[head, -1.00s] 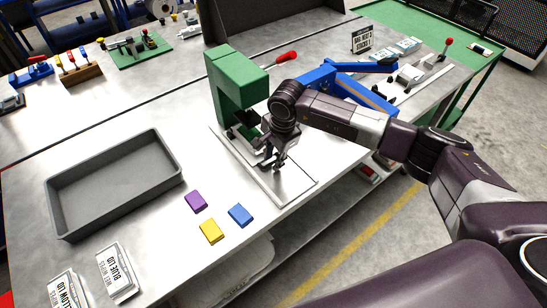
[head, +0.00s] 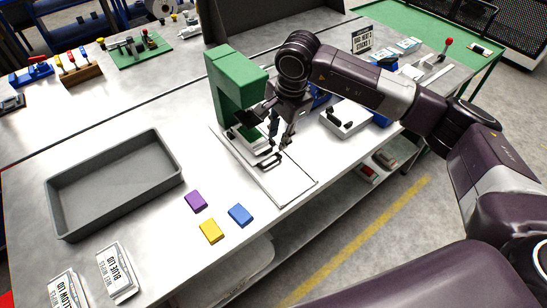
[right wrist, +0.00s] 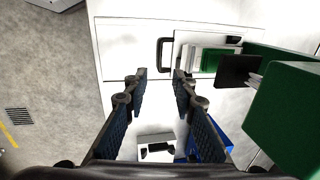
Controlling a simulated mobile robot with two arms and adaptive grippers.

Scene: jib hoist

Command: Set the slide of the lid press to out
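The green lid press (head: 228,82) stands on the bench, its pale base plate (head: 285,186) reaching toward the front edge. Its light slide with a dark loop handle (head: 271,160) lies low at the press mouth, partly hidden by my gripper. In the right wrist view the handle (right wrist: 161,54) lies ahead of my fingertips, with the green press body (right wrist: 285,115) at the right. My right gripper (head: 277,138) is above the slide; in its wrist view its fingers (right wrist: 160,82) are apart with nothing between them. My left gripper is not in view.
A grey tray (head: 118,205) stands at the left. Purple (head: 196,201), yellow (head: 211,231) and blue (head: 240,215) lids lie before the press. A white block with dark parts (head: 346,117) sits to the right, near my arm. The front of the base plate is clear.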

